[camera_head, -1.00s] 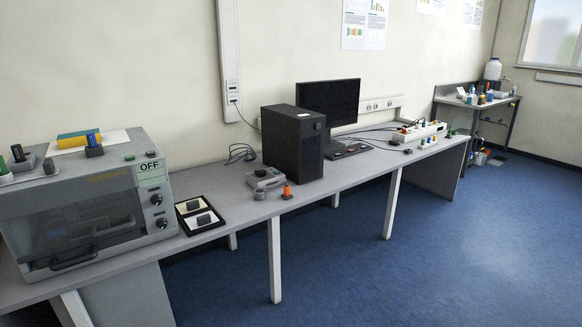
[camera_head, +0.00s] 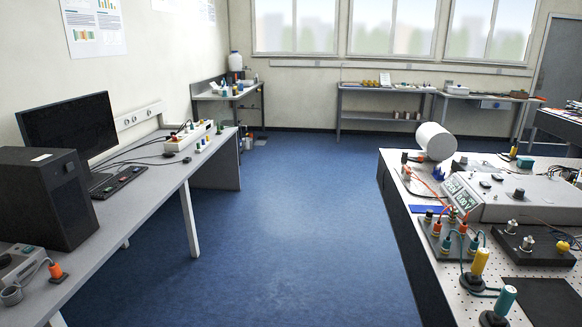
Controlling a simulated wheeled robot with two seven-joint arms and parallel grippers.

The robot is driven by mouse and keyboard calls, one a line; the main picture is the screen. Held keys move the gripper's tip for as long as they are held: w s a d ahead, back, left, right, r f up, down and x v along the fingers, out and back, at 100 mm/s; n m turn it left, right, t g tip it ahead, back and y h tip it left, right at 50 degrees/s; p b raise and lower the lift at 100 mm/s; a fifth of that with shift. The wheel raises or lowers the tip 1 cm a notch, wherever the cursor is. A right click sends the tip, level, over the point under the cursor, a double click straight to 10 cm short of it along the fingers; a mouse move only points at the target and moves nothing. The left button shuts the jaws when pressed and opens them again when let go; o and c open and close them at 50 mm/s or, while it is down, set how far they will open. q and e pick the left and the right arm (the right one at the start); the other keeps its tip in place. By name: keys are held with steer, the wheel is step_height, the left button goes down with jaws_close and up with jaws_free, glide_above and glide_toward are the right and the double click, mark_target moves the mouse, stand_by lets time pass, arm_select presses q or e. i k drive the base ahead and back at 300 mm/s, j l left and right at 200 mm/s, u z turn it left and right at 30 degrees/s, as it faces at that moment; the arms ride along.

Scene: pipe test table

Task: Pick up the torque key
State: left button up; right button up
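I cannot make out which object is the torque key. Neither of my grippers shows in the head view.
The left bench (camera_head: 150,195) carries a black computer tower (camera_head: 48,200), a monitor (camera_head: 68,131) and a keyboard. The right bench (camera_head: 400,170) holds a grey instrument (camera_head: 520,198) and a white roll (camera_head: 435,141). Open blue floor (camera_head: 290,220) lies between them.

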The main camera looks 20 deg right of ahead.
mark_target(496, 318)
steer(key=i+l+z, duration=0.1)
steer(key=z, duration=0.3)
steer(key=i+z, duration=0.55)
steer(key=z, duration=0.3)
steer(key=i+j+z, duration=0.15)
steer(key=z, duration=0.25)
steer(key=i+j+z, duration=0.2)
steer(key=z, duration=0.2)
steer(key=i+j+z, duration=0.15)
